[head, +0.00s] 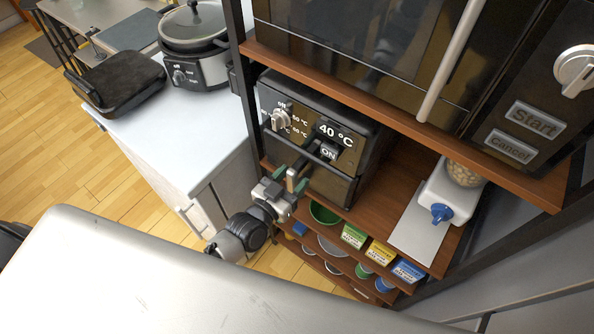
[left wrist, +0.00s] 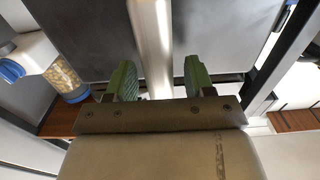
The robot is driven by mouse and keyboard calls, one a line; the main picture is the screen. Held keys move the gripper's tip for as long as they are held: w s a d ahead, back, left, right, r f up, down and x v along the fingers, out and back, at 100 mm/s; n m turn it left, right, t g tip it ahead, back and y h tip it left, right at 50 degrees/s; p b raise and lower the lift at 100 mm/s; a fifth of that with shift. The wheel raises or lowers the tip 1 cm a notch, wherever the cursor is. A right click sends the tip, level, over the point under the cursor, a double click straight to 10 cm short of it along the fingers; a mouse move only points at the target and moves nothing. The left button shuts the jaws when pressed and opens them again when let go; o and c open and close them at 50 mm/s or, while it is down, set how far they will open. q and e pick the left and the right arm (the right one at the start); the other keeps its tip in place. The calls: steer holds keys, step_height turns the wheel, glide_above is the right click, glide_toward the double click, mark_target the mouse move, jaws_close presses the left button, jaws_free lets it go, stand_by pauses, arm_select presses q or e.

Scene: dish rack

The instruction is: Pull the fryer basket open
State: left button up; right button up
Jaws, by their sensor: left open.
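The fryer (head: 345,168) is a dark box on a wooden shelf, with a knob, a "40 °C" display and an ON button on its front. Its basket handle (head: 293,178) sticks out from the front, and the basket looks closed. My left gripper (head: 285,187) is open at the outer end of the handle, with green finger pads. In the left wrist view, the pale handle bar (left wrist: 152,45) runs between the two open fingers of that gripper (left wrist: 160,80). Whether the pads touch it I cannot tell. My right gripper is not in view.
A microwave (head: 360,45) sits on the shelf above. A dispenser with a blue knob (head: 442,212) stands right of the fryer. Small boxes (head: 380,253) and bowls fill the lower shelves. A white counter (head: 190,130) with a slow cooker (head: 195,45) is at left.

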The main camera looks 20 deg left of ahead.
arm_select(q)
steer(key=shift+x, duration=0.95)
jaws_close()
